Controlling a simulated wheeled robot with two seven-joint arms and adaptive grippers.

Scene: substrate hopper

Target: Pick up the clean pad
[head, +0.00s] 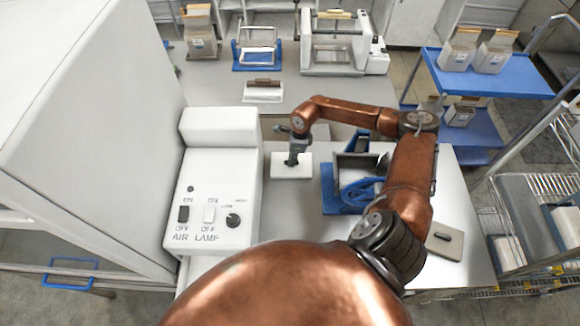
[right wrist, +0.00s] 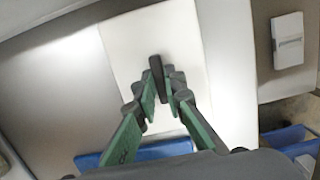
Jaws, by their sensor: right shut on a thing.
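The clean pad (head: 280,172) is a white flat block on the light worktop, to the right of the white control box. It also shows as a bright white panel in the right wrist view (right wrist: 190,40). A short dark grip (right wrist: 156,68) stands up from its middle. My right gripper (head: 295,160) points down over the pad, with its fingers closed around the dark grip (right wrist: 160,90). The fingers hide part of the grip. I cannot tell whether the pad touches the worktop. My left gripper is not in view.
The control box (head: 222,190) with AIR and LAMP switches stands close on the left. A blue-based holder (head: 328,190) is on the right, partly behind my arm. Another white block with a brown top (head: 263,95) lies farther back. A grey plate (head: 446,240) lies at right.

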